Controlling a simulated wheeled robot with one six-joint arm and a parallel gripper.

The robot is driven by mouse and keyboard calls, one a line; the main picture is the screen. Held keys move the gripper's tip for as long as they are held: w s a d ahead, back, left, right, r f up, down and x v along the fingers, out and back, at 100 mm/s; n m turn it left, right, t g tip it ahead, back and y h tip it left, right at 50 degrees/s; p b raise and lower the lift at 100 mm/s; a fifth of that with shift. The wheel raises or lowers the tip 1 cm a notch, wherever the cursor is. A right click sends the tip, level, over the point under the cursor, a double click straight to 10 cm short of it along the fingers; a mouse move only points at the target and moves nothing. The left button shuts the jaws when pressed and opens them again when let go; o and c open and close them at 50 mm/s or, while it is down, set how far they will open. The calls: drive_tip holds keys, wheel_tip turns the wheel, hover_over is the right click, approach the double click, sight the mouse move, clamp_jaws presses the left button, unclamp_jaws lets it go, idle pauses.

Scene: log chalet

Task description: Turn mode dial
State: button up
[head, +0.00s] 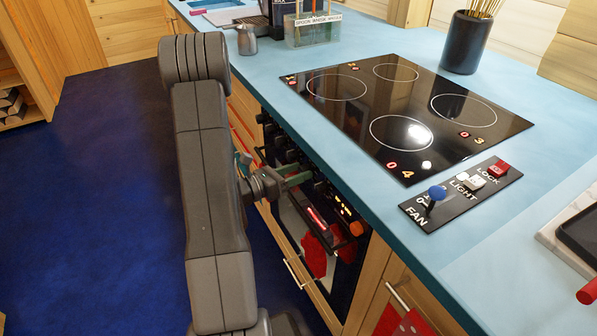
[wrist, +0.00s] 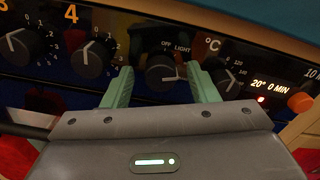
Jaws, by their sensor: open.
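The mode dial (wrist: 163,74) is a round black knob with a white pointer line, marked OFF and LIGHT, on the oven's front panel. Its pointer points to the right. In the wrist view my gripper (wrist: 160,78) is open, with one green finger on each side of this dial. I cannot tell whether the fingers touch it. In the head view my gripper (head: 285,178) is at the oven front, below the counter edge. The mode dial cannot be made out there.
Knobs marked 4 (wrist: 90,58) and °C (wrist: 228,78) flank the mode dial closely. A lit display (wrist: 270,88) and an orange button (wrist: 300,102) are to the right. The oven door handle (head: 320,228) and red cloth (head: 312,257) are below. The blue counter (head: 300,120) overhangs above.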

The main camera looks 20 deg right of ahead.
drive_tip(key=shift+d, duration=0.35)
drive_tip(key=c, duration=1)
drive_tip(key=shift+o, duration=0.2)
drive_tip(key=m+b, duration=0.6)
drive_tip(key=b, duration=0.3)
drive_tip(key=shift+f+m, duration=0.1)
drive_tip(key=shift+m, duration=0.3)
